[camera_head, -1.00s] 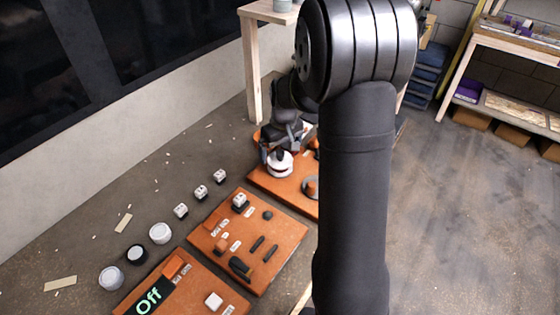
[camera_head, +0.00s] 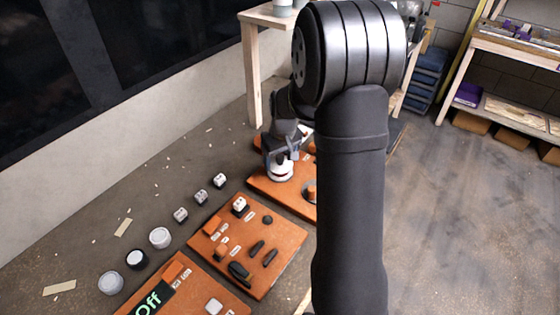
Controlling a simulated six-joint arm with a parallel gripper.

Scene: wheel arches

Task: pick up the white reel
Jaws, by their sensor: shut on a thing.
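The white reel (camera_head: 281,173) is a short round white piece with a dark middle, at the far orange board (camera_head: 262,186). My gripper (camera_head: 280,158) is above it and shut on it. The fingertips are small and partly merged with the reel in this view. I cannot tell whether the reel touches the board or hangs just above it. My arm hides the right part of that board.
A middle orange board (camera_head: 283,262) carries dark pegs and a white block. A wooden table (camera_head: 254,80) stands behind.

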